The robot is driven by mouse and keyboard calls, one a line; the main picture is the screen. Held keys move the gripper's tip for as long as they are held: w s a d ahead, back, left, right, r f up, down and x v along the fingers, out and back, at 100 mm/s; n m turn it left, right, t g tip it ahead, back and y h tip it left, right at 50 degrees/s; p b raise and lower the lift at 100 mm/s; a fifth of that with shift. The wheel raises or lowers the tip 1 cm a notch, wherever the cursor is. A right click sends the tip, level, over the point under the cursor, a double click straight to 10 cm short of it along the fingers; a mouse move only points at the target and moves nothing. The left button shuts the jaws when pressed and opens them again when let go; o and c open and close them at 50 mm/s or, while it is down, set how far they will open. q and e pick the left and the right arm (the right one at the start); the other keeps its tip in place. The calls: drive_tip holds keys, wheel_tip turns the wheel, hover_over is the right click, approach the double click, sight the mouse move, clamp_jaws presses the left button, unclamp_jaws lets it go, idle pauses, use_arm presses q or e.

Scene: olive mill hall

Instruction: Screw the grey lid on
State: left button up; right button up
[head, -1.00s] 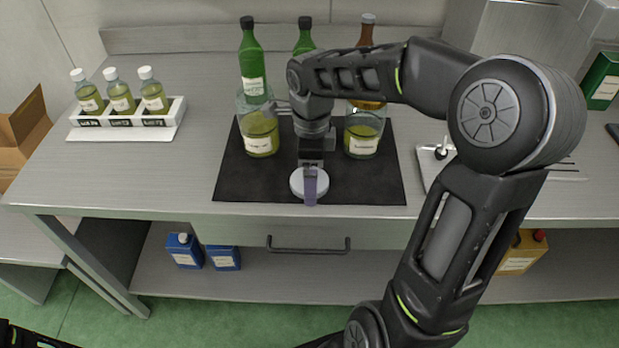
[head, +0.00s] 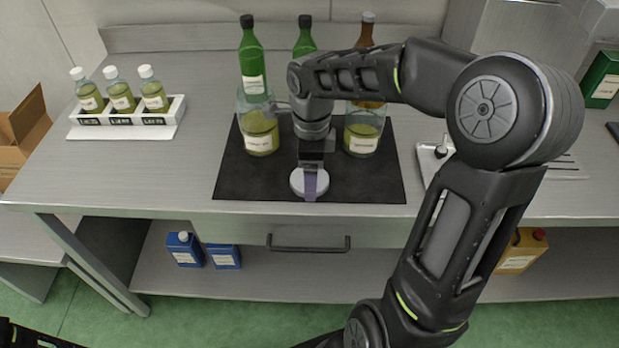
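The round pale grey lid (head: 298,185) lies near the front edge of the dark mat (head: 235,183). My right gripper (head: 310,186) points down right over the lid, and its finger covers the lid's middle. The fingers line up in this view, so their gap is hidden. Two glass jars with yellow-green contents and white labels stand behind on the mat, the left jar (head: 260,135) and the right jar (head: 362,133). My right wrist stands between them and partly hides their rims. My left gripper is out of view.
Green bottles (head: 251,65) and a brown bottle (head: 366,35) stand behind the jars. A white rack (head: 165,119) with several small bottles is at the left. A metal tray with a small device (head: 441,151) lies right of the mat. The table between rack and mat is clear.

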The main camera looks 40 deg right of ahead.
drive_tip(key=c, duration=0.8)
drive_tip(key=shift+r, duration=0.15)
wheel_tip(320, 180, up, 10)
idle(0.7)
